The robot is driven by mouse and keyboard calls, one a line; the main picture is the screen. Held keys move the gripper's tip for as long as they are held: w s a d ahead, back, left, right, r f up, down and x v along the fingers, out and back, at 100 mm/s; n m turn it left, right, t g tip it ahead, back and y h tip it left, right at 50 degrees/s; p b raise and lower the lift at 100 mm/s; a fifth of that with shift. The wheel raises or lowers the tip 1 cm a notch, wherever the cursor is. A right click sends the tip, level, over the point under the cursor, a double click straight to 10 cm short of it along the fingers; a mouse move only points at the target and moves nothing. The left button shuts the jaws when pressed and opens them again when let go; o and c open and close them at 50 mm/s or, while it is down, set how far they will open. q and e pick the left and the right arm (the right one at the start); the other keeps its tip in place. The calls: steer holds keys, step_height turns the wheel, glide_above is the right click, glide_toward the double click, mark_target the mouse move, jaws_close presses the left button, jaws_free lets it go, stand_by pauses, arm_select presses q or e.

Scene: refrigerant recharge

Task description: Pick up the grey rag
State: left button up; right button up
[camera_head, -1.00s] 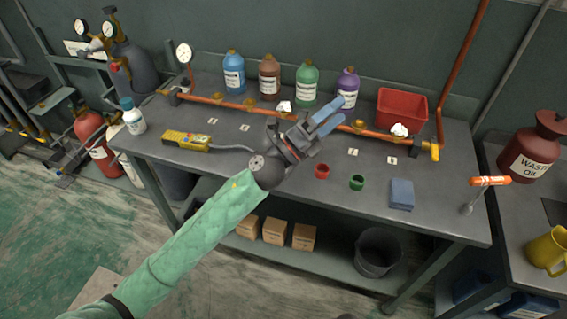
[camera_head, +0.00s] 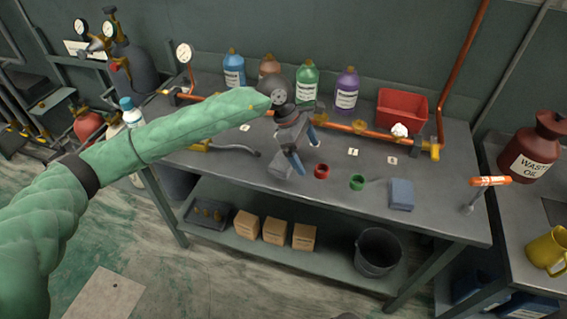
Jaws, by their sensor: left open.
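The grey rag (camera_head: 280,167) appears as a small grey patch lying on the workbench (camera_head: 240,178), left of a red ring-shaped cap (camera_head: 322,171). Part of it is hidden behind my left gripper. My left gripper (camera_head: 305,149) is open, with its blue-tipped fingers apart and pointing down over the bench. One fingertip is beside the rag's right edge in the picture; I cannot tell whether it touches. Nothing shows between the fingers. My right gripper is not in view.
A copper pipe (camera_head: 352,127) runs along the bench behind the gripper, with several bottles behind it. A green cap (camera_head: 357,182) and a folded blue-grey cloth or pad (camera_head: 401,194) lie to the right. A red bin (camera_head: 402,108) stands at the back right.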

mark_target(283, 160)
arm_select(q)
steer(key=w+a+y, duration=0.1)
steer(key=a, duration=0.1)
steer(key=w+a+y, duration=0.1)
steer(key=w+a, duration=0.1)
steer(key=w+a+t+y, duration=0.1)
steer(key=a, duration=0.1)
steer(key=shift+w+a+r, duration=0.15)
steer(key=shift+w+a+y, duration=0.15)
steer(key=shift+a+y, duration=0.1)
steer(key=shift+y, duration=0.05)
steer(key=shift+f, duration=0.2)
steer(key=shift+f+p, duration=0.5)
steer(key=shift+f, duration=0.15)
steer(key=shift+d+f, duration=0.1)
steer(key=shift+f, duration=0.25)
step_height(283, 160, down, 4)
steer(key=p, duration=0.3)
steer(key=shift+w+d, duration=0.1)
steer(key=shift+w, duration=0.05)
steer(key=shift+f, duration=0.7)
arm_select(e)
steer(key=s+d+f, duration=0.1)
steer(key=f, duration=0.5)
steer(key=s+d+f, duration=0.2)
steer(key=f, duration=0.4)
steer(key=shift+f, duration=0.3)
arm_select(q)
steer(key=c, duration=0.8)
